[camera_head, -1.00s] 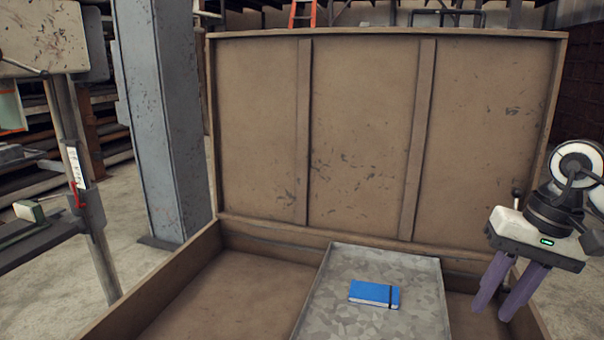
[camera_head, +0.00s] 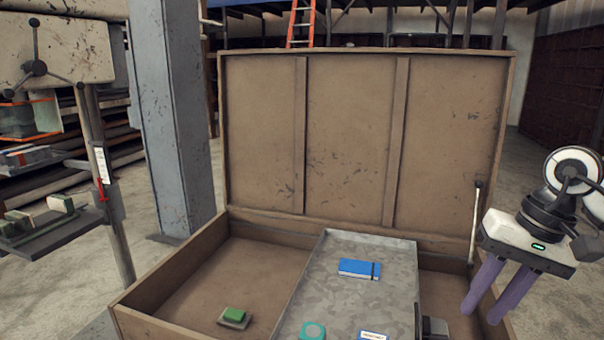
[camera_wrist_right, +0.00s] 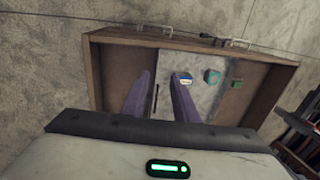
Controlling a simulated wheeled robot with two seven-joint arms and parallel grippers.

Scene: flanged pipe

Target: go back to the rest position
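My right gripper (camera_head: 482,313) is at the right of the head view, over the right end of the open wooden crate. Its two purple fingers point down and stand apart with nothing between them. In the right wrist view the fingers (camera_wrist_right: 160,88) are also apart and empty, with the crate (camera_wrist_right: 108,72) beyond them. My left gripper is not in the head view.
The crate (camera_head: 262,128) has a raised lid and a grey tray (camera_head: 325,262). A blue notebook (camera_head: 359,268), a teal ring-like item (camera_head: 312,331) and a small label-like item (camera_head: 373,336) lie in the tray. A green block (camera_head: 235,314) lies left of it. A pillar (camera_head: 172,120) and a machine (camera_head: 62,55) stand left.

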